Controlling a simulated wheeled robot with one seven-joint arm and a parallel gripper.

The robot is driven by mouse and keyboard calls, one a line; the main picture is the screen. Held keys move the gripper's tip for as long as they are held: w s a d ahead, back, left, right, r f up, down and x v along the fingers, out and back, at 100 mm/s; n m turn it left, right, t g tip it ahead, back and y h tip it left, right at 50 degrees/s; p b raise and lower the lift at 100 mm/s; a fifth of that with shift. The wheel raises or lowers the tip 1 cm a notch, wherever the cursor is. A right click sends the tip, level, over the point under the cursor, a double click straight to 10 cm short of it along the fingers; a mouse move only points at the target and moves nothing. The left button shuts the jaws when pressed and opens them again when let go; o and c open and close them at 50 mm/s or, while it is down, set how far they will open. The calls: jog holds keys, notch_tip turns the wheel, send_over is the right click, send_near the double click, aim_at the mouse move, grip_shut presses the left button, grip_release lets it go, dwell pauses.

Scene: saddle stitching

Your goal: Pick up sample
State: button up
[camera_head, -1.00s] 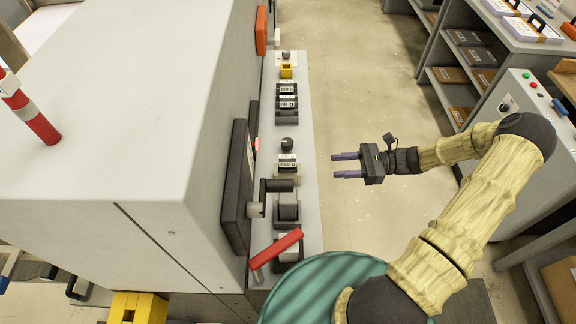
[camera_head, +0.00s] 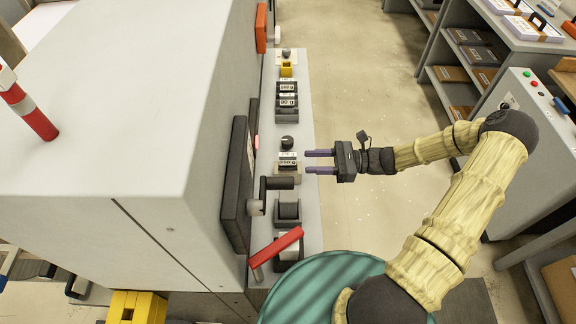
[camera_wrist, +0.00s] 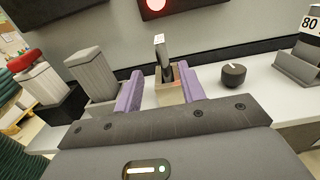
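A thin upright piece, dark with a pale top, which looks like the sample (camera_wrist: 163,52), stands in a small open-topped holder (camera_wrist: 169,93) on the grey ledge. In the head view the sample's labelled holder (camera_head: 287,167) is partly hidden by my fingertips. My gripper (camera_head: 307,162) is open and empty, its two purple fingers pointing left at the holder. In the wrist view my gripper (camera_wrist: 160,72) has one finger to each side of the piece. The fingers seem a little short of it; contact cannot be told.
A black knob (camera_wrist: 233,74) and a numbered counter (camera_wrist: 297,66) are beside the holder. On the other side are a grey block (camera_wrist: 93,75) and a red-topped lever (camera_head: 275,248). A crank handle (camera_head: 277,184) juts from the machine (camera_head: 110,90). The floor (camera_head: 345,90) behind is clear.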

aim_at(281, 160)
jog(key=shift+a, duration=2.05)
jog(key=shift+b, duration=0.3)
jog(key=shift+w+a+b, duration=0.2)
jog(key=shift+a+b, duration=0.25)
jog(key=shift+a, duration=0.85)
jog(key=shift+w+a+b, duration=0.2)
jog(key=shift+a+b, duration=0.25)
jog(key=shift+a, duration=0.85)
grip_shut()
